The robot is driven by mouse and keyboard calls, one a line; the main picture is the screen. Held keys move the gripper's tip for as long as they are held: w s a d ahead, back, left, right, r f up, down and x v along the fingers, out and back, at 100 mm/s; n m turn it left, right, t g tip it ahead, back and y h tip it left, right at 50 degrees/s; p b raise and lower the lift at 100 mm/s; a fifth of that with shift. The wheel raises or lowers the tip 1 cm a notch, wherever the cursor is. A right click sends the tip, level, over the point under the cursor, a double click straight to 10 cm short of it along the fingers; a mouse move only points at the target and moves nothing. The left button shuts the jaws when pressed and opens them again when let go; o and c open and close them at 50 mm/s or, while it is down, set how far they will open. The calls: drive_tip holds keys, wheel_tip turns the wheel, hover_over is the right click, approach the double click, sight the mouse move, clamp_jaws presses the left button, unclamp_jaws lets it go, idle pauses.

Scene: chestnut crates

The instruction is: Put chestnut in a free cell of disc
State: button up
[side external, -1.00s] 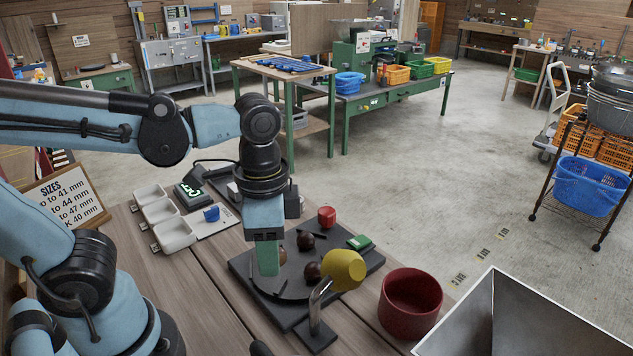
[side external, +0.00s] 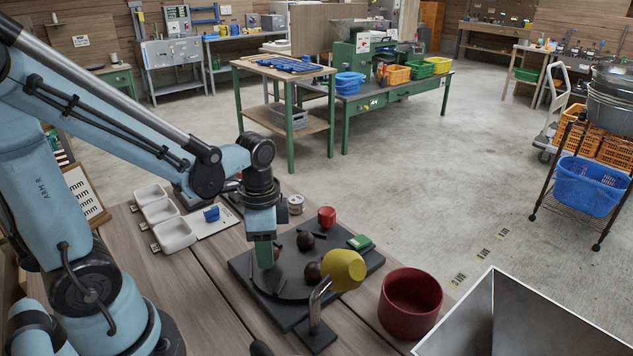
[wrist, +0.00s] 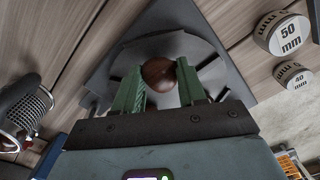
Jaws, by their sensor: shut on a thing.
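My gripper (side external: 265,256) is low over the left part of the dark disc (side external: 290,287), fingers pointing down. In the wrist view, a brown chestnut (wrist: 159,75) sits between the two green fingers (wrist: 160,92), which are shut on it. The disc (wrist: 205,50) shows beneath, with raised dark dividers. Two more chestnuts are on the disc in the side view, one (side external: 306,241) at the back and one (side external: 313,271) beside the yellow cup. Whether the held chestnut touches the disc I cannot tell; the fingers hide part of the cells.
A yellow cup (side external: 344,268) on a bent metal stand overhangs the disc's right front. A red bowl (side external: 411,303) and metal hopper (side external: 520,320) are to the right; white trays (side external: 164,218) are at left.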

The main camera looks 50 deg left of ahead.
drive_tip(key=shift+f, duration=0.65)
drive_tip(key=shift+f, duration=0.15)
drive_tip(key=o, duration=1)
drive_tip(key=shift+w+d+r+n+t, duration=0.4)
drive_tip(key=shift+r+n+t, duration=0.75)
drive_tip(key=shift+r, duration=0.6)
drive_tip(key=shift+w+d+r+n+t, duration=0.45)
drive_tip(key=shift+r+n+t, duration=0.7)
drive_tip(key=shift+r, duration=0.6)
drive_tip(key=shift+w+d+r+n+t, duration=0.25)
drive_tip(key=shift+d+r+n+t, duration=0.25)
drive_tip(key=shift+r+n+t, duration=0.95)
drive_tip(key=shift+r+m, duration=0.3)
drive_tip(key=shift+m, duration=0.15)
